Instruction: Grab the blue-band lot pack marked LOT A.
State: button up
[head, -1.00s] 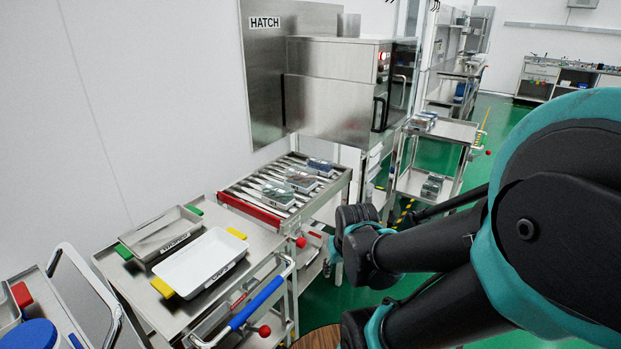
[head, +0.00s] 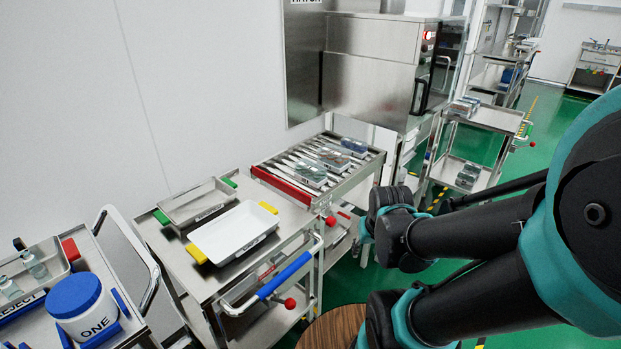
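Several small packs lie on the roller rack (head: 283,187) below the hatch. The farthest pack (head: 354,147) looks blue. A middle pack (head: 333,160) and a nearer pack (head: 310,174) look grey-green with pale sides. More packs (head: 465,105) lie on top of the cart at the back right, some bluish, and others (head: 468,177) lie on its lower shelf. The lot marks are too small to read, so I cannot tell which is LOT A. My black and teal arm fills the right side. Its gripper does not show.
A steel trolley (head: 178,250) holds a white tray (head: 232,232) and a steel tray (head: 196,203). At lower left are a blue-lidded jar (head: 83,308) marked ONE and small bottles (head: 34,264). A wooden round top (head: 335,328) is low centre. Green floor shows between the carts.

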aim_at(359, 149)
jog(key=i+l+u, duration=0.25)
jog(key=l, duration=0.35)
jog(key=i+l+u, duration=0.1)
jog(key=i+l, duration=0.2)
jog(key=i+l+u, duration=0.1)
jog(key=l, duration=0.3)
